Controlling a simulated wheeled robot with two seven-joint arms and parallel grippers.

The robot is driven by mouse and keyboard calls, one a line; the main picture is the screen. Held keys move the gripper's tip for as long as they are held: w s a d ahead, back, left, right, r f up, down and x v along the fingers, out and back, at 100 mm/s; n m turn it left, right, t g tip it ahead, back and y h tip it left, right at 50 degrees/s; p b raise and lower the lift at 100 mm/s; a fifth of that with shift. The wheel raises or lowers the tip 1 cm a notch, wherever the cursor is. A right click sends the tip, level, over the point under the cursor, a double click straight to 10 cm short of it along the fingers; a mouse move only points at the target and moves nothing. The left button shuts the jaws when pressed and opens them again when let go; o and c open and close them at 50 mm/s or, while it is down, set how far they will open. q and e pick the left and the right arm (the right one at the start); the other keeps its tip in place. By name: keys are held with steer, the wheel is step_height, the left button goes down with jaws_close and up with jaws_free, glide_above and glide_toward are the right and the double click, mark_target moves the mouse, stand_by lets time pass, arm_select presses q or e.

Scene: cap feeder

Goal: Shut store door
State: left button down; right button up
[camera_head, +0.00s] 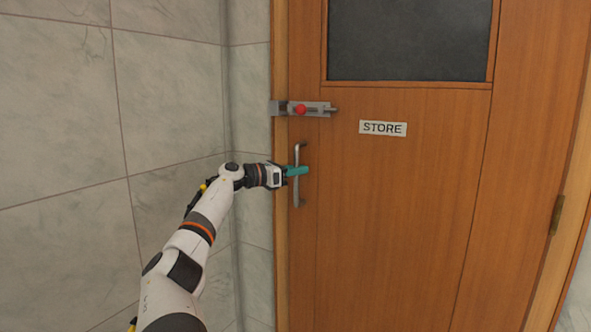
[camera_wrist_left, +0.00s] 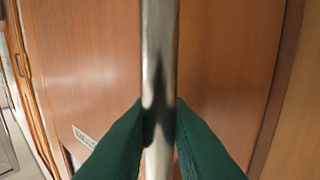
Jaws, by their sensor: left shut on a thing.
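The store door (camera_head: 400,210) is brown wood with a dark window pane and a "STORE" sign (camera_head: 383,128). It appears to sit in or nearly in its frame; I cannot tell whether a small gap is left. A vertical metal pull handle (camera_head: 297,195) is on its left side, and it also runs upright through the left wrist view (camera_wrist_left: 160,60). My left gripper (camera_head: 298,171) is shut on the handle, its green fingers on either side of the bar in the left wrist view (camera_wrist_left: 160,125). My right gripper is not in view.
A metal slide bolt (camera_head: 315,108) with a red knob (camera_head: 300,109) is above the handle, near the left frame post (camera_head: 280,60). A hinge (camera_head: 556,215) is on the door's right edge. A grey tiled wall (camera_head: 60,120) stands close on the left.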

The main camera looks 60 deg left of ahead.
arm_select(q)
steer(key=shift+a+r, duration=0.2)
steer(key=shift+r, duration=0.2)
steer(key=c, duration=1.8)
jaws_free()
steer(key=shift+o, duration=1.4)
steer(key=shift+w+f, duration=0.15)
steer(key=shift+w, duration=0.15)
steer(key=shift+o, duration=0.4)
steer(key=shift+a, duration=0.1)
steer(key=shift+f, duration=0.25)
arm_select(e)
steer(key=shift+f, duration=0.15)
arm_select(q)
steer(key=s+b, duration=0.1)
steer(key=s, duration=1.1)
steer(key=shift+d+r+b, duration=0.25)
steer(key=shift+d+b, duration=0.05)
steer(key=shift+b, duration=0.05)
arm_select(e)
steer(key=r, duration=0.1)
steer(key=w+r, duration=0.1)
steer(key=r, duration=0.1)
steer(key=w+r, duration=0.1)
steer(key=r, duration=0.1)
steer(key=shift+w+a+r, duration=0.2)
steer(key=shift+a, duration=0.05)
